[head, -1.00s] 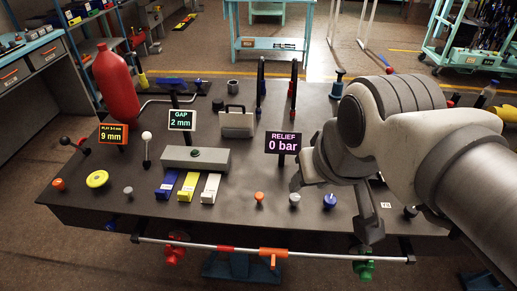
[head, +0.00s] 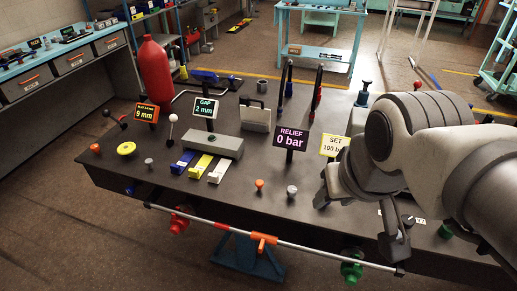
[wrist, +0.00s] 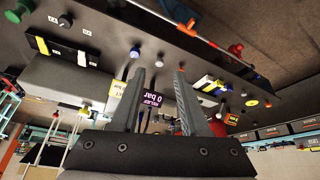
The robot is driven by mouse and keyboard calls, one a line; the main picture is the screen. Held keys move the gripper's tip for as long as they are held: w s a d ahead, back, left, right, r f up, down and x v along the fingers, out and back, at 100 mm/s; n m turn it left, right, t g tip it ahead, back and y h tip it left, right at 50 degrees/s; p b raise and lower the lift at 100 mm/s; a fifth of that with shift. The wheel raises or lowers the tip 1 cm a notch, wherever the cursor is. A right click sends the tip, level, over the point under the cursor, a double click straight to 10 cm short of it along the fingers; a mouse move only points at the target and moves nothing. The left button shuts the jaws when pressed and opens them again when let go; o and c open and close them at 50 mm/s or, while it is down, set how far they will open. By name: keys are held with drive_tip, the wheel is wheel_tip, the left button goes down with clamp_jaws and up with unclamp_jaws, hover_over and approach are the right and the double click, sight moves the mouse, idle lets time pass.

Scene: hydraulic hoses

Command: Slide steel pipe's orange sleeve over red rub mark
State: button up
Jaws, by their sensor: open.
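The steel pipe (head: 330,251) runs along the front edge of the dark bench in the head view, held by end brackets. The orange sleeve (head: 264,240) sits on the pipe near its middle, with a tab pointing down. The red rub mark (head: 222,226) is bare on the pipe, to the left of the sleeve and apart from it. In the wrist view, seen upside down, the sleeve (wrist: 190,25) shows on the pipe beyond my fingers. My gripper (wrist: 160,72) is open and empty, above the bench; in the head view my arm partly hides it.
A red valve (head: 179,220) and a green valve (head: 351,268) sit at the pipe's left and right parts. On the bench stand knobs, a lever, colored blocks, a red cylinder (head: 156,72) and the RELIEF sign (head: 291,139).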

drive_tip(key=a+f+n+g+h+b, duration=0.2)
drive_tip(key=a+f+n+g+h, duration=0.25)
drive_tip(key=f, duration=0.65)
drive_tip(key=n+t+h+b, duration=0.2)
drive_tip(key=n+t+b, duration=0.2)
drive_tip(key=n+t, duration=1.75)
approach(259, 251)
drive_tip(key=w+d+r+n+g, duration=0.1)
drive_tip(key=w+n, duration=0.1)
drive_tip(key=w+r+n+g, duration=0.1)
drive_tip(key=w+r+g, duration=0.1)
drive_tip(key=w, duration=0.1)
drive_tip(key=w+d+r+n+g, duration=0.1)
drive_tip(key=w+n+g, duration=0.1)
drive_tip(key=w, duration=0.1)
drive_tip(key=shift+w+d+r+n, duration=0.1)
drive_tip(key=shift+d+r+n, duration=0.2)
drive_tip(key=shift+d, duration=0.05)
clamp_jaws()
drive_tip(key=shift+a, duration=0.1)
